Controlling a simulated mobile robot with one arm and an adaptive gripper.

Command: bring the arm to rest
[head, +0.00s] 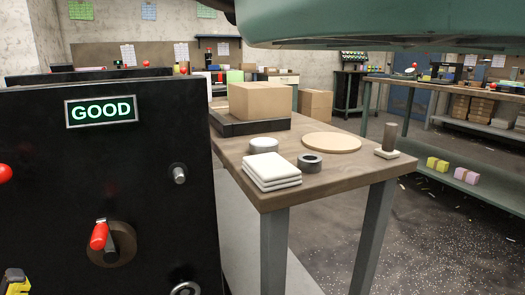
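My gripper does not show in the head view. A large teal shape fills the top right edge of the picture; I cannot tell which part it is. A black panel (60,190) stands close on the left with a lit green "GOOD" sign (101,111). A red-handled knob (99,237) sits low on the panel, and a metal stud (179,174) sticks out near its right edge. No coloured roll can be made out clearly.
A wooden table (232,160) beside the panel bears a cardboard box (260,101), stacked white pads (271,169), a dark ring (310,162), a round board (332,142) and a post on a base (390,140). Open speckled floor (440,240) lies at right, before another bench (470,88).

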